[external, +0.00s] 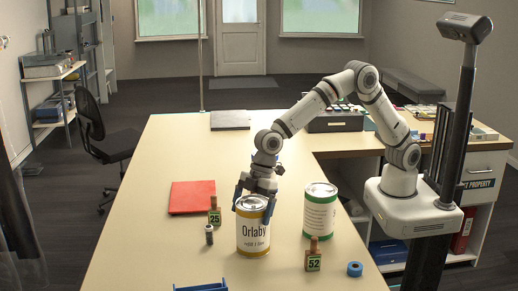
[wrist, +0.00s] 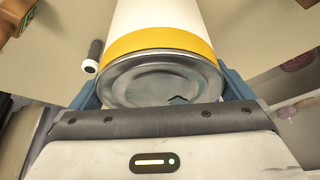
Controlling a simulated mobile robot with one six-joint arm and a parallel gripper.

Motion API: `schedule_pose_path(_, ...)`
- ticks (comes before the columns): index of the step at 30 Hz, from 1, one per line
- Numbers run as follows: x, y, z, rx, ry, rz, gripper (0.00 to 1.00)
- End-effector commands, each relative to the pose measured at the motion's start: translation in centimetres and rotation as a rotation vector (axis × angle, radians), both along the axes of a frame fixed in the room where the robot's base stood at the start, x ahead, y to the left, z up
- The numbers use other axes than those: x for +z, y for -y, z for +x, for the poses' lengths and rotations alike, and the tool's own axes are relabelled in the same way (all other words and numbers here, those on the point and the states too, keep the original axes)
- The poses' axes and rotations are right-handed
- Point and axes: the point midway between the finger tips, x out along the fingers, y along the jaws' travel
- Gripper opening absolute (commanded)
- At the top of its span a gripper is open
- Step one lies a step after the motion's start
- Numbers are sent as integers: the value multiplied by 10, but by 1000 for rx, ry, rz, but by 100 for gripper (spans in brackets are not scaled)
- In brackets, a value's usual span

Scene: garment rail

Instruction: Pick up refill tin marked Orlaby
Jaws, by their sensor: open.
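The refill tin marked Orlaby (external: 253,235) stands upright on the table, white with yellow bands and black lettering. My gripper (external: 254,204) is at its top from above, with blue fingers on either side of the rim. In the wrist view the tin's grey metal lid and yellow band (wrist: 160,42) lie between the spread blue fingers (wrist: 160,88). The fingers are open; whether either touches the tin I cannot tell.
A white tin with green bands (external: 319,212) stands to the right.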

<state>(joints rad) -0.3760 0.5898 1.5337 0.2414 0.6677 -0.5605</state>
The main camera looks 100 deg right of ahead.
Motion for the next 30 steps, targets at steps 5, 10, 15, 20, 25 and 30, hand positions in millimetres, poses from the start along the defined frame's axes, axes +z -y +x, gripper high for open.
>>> schedule_pose_path(5, 0, 0, 0, 0, 0, 0, 93)
schedule_pose_path(10, 0, 0, 0, 0, 0, 0, 79)
schedule_pose_path(15, 1, 0, 0, 0, 0, 0, 65)
schedule_pose_path(20, 1, 0, 0, 0, 0, 0, 52)
schedule_pose_path(25, 1, 0, 0, 0, 0, 0, 38)
schedule_pose_path(30, 1, 0, 0, 0, 1, 0, 24)
